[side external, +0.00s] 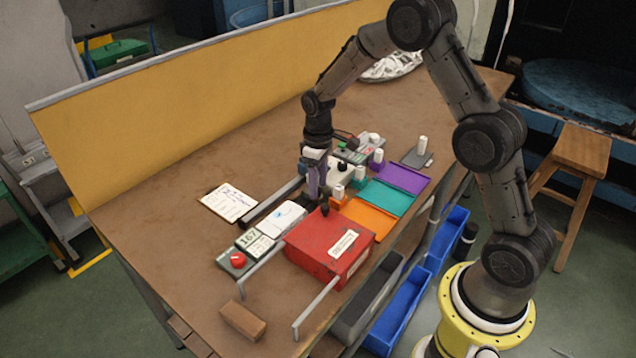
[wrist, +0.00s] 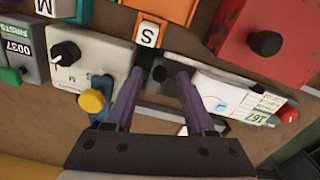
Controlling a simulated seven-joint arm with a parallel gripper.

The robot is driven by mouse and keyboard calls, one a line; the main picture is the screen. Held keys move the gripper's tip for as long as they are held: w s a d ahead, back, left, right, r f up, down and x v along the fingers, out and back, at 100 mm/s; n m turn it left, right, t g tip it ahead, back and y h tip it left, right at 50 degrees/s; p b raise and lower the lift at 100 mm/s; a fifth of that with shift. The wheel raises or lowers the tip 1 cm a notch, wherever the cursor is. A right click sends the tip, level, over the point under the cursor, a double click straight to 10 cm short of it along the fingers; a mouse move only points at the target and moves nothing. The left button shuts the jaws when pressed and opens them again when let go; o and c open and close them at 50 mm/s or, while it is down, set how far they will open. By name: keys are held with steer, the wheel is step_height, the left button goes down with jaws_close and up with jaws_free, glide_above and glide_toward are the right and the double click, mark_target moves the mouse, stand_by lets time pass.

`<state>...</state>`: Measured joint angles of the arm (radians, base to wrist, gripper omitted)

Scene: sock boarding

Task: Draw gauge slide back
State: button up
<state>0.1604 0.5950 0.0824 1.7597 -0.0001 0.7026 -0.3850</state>
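My gripper (wrist: 159,73) points down with its two purple fingers apart. It also shows in the side external view (side external: 319,203), over the middle of the bench beside the red box. In the wrist view a small dark knob (wrist: 160,74), which looks like the gauge slide's handle, lies between the fingertips. I cannot tell whether the fingers touch it. A pale rail or frame (wrist: 163,103) runs beneath the fingers, partly hidden by them. The white gauge panel (wrist: 222,98) with a 167 readout and a red knob (wrist: 287,112) is to the right.
A red box (side external: 310,245) with a black knob stands close to my gripper. A white block marked S (wrist: 147,36) sits by an orange holder. A dial box (wrist: 72,68) with a yellow button is at left. Orange, teal and purple mats (side external: 404,179) lie beyond. Open bench is at left.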

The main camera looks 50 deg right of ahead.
steer(key=shift+r, duration=0.1)
step_height(320, 180, up, 14)
stand_by(0.6)
steer(key=s+a+r+t, duration=0.4)
steer(key=s+a+r, duration=0.1)
steer(key=s+r, duration=0.75)
steer(key=s+a+f+m, duration=0.1)
steer(key=s+f, duration=0.1)
steer(key=s, duration=0.6)
steer(key=s+a+f+m+t, duration=0.1)
steer(key=s+f, duration=0.2)
steer(key=s, duration=0.4)
steer(key=shift+s+m+t, duration=0.3)
steer(key=shift+s, duration=0.05)
